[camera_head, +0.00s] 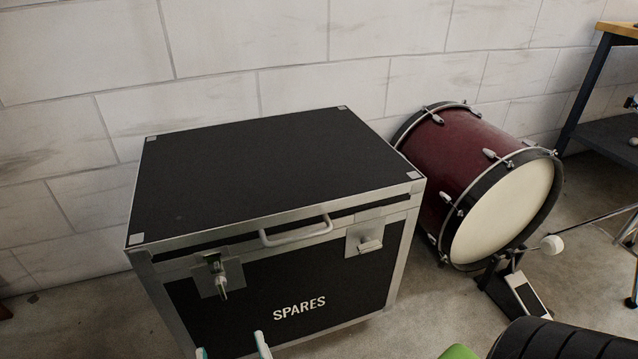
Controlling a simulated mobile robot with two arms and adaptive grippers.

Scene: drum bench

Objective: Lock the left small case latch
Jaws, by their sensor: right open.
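The black case (245,175) with metal edges and the word SPARES stands on the floor, lid down. Its left latch (219,280) is on the front, left of the handle; a metal piece sticks out below a dark part on its plate. I cannot tell whether it is locked. The right latch (366,246) is right of the handle and looks different, with a small tab across its plate. My right gripper (231,349) shows only as two pale fingertips at the bottom edge, apart with nothing seen between them, below the left latch. My left gripper is not in view.
The metal handle (297,232) juts from the case front between the latches. A dark red bass drum (477,185) with a pedal (523,292) stands right of the case. A bench (606,120) is at the far right. A block wall (290,45) rises behind.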

